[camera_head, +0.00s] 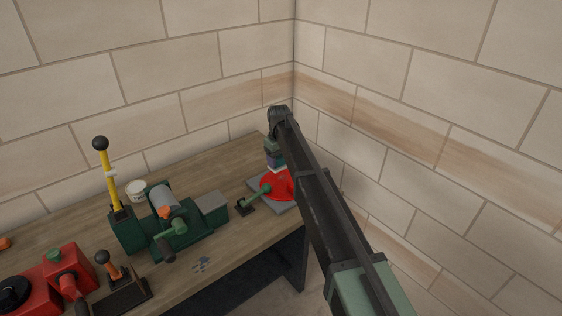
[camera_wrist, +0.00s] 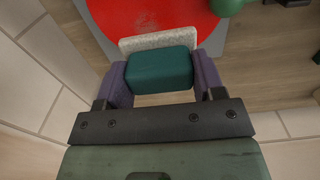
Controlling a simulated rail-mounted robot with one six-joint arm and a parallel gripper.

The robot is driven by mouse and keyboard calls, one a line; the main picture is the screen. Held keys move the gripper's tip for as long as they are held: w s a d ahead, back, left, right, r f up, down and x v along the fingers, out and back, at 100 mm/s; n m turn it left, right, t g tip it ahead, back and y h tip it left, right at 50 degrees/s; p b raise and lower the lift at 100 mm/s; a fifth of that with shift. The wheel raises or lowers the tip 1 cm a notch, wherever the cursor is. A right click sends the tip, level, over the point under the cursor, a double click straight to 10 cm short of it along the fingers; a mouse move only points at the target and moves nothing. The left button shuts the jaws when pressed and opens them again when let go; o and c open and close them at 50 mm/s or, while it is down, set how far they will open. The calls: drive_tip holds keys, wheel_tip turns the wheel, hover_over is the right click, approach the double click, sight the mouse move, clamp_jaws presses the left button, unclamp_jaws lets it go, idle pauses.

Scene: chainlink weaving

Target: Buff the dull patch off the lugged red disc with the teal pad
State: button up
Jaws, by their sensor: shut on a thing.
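The red disc (camera_head: 270,185) lies on a grey square plate (camera_head: 284,208) at the right end of the bench. In the wrist view the disc (camera_wrist: 178,22) fills the top middle, with a faint pale smudge on it. My gripper (camera_wrist: 162,76) has its purple fingers shut on the two sides of the teal pad (camera_wrist: 158,68). A pale speckled layer (camera_wrist: 140,43) is on the pad's far side. The pad is at the disc's near edge in the wrist view; I cannot tell whether they touch. In the head view my gripper (camera_head: 274,158) is over the disc's back part, and my arm hides its right side.
A green ball-ended lever (camera_head: 264,189) reaches over the disc's left side. Brick walls meet close behind the disc.

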sight(279, 168)
drive_tip(key=shift+f+b, duration=2.5)
drive_tip(key=shift+r, duration=0.1)
drive_tip(key=shift+o, duration=1.2)
drive_tip(key=c, duration=0.3)
drive_tip(key=shift+f+b, duration=0.5)
drive_tip(key=shift+f, duration=0.1)
drive_tip(key=shift+w+d, duration=0.1)
